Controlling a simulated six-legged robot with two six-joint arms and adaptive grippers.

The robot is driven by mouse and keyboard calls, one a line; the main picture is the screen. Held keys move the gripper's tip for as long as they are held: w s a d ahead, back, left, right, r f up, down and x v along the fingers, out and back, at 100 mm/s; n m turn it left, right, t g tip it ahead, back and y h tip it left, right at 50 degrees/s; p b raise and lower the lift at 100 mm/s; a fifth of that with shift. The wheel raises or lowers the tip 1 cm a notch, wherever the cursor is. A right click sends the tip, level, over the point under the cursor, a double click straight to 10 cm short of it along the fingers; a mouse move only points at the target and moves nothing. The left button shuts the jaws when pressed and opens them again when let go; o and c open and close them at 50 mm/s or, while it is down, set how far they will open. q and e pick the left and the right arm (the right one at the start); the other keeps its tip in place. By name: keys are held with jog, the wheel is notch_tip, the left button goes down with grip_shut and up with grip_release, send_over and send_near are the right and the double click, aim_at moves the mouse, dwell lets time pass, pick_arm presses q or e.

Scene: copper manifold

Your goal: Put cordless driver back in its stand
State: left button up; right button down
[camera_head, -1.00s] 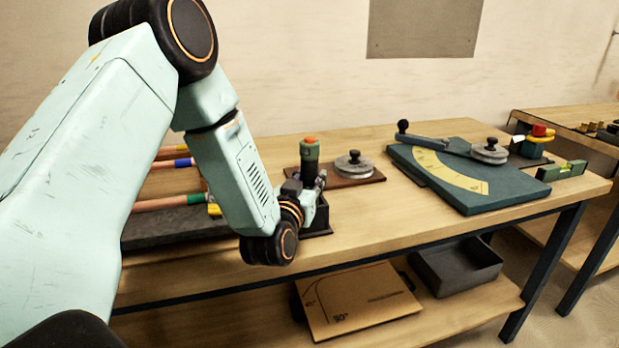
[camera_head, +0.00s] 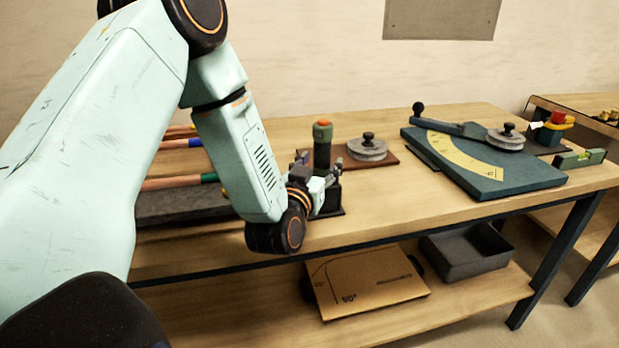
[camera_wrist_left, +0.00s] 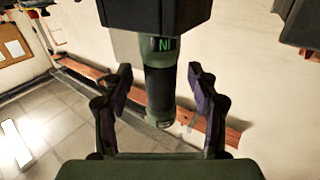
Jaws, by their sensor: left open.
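The cordless driver (camera_head: 322,144), dark green with an orange top, stands upright at the black stand (camera_head: 329,200) on the bench. Its lower part is hidden behind my left gripper (camera_head: 328,174), which is at the driver from the front. In the left wrist view the driver (camera_wrist_left: 160,80) lies between the two fingers of my left gripper (camera_wrist_left: 160,85). The fingers are apart, with visible gaps on both sides. A dark block covers the driver's upper end there; I cannot tell if it is the stand. How deep the driver sits is hidden. My right gripper is not in view.
A grey round knobbed piece (camera_head: 367,149) on a brown board is close right of the driver. A dark teal bending plate (camera_head: 520,181) with a lever is farther right. Copper pipes (camera_head: 170,183) lie left, behind my arm. The front bench strip is clear.

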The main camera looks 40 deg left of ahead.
pick_arm(q)
jog(key=v, duration=0.9)
jog(key=shift+s, duration=0.4)
jog(key=shift+r, duration=0.1)
jog(key=shift+d, duration=0.1)
